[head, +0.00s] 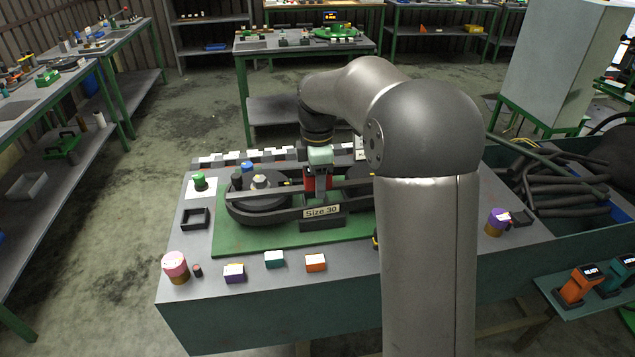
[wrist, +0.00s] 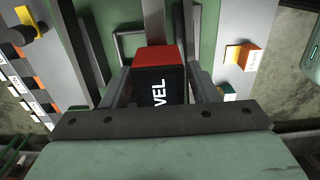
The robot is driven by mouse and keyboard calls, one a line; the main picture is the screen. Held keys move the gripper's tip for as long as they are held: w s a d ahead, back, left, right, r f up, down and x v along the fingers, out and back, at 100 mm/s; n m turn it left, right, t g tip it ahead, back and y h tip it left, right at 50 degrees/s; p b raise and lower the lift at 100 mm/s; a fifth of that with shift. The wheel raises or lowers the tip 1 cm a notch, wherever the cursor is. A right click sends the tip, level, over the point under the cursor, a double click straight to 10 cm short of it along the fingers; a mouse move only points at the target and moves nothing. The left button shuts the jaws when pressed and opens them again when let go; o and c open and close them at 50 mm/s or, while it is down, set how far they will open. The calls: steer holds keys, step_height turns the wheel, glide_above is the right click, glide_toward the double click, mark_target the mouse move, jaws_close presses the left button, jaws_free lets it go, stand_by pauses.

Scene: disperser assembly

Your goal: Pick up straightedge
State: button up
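A long grey bar (head: 262,191), which looks like the straightedge, lies across the round dark parts of the assembly marked "Size 30". My gripper (head: 318,182) points down over the middle of this assembly, close to the bar. A red and black block (wrist: 160,78) with lettering ending in "VEL" sits between my fingers in the wrist view. Red also shows around the fingers in the head view. A grey strip (wrist: 181,25) runs beyond the block in the wrist view. I cannot tell whether the fingers press on the block or how it joins the bar.
The assembly rests on a green board (head: 232,238) on the bench. A pink cylinder (head: 174,267) and a black square frame (head: 195,218) stand at the left. My arm hides the bench's right-centre.

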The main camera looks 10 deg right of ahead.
steer(key=c, duration=1)
steer(key=shift+r, duration=0.1)
jaws_close()
steer(key=shift+r, duration=0.1)
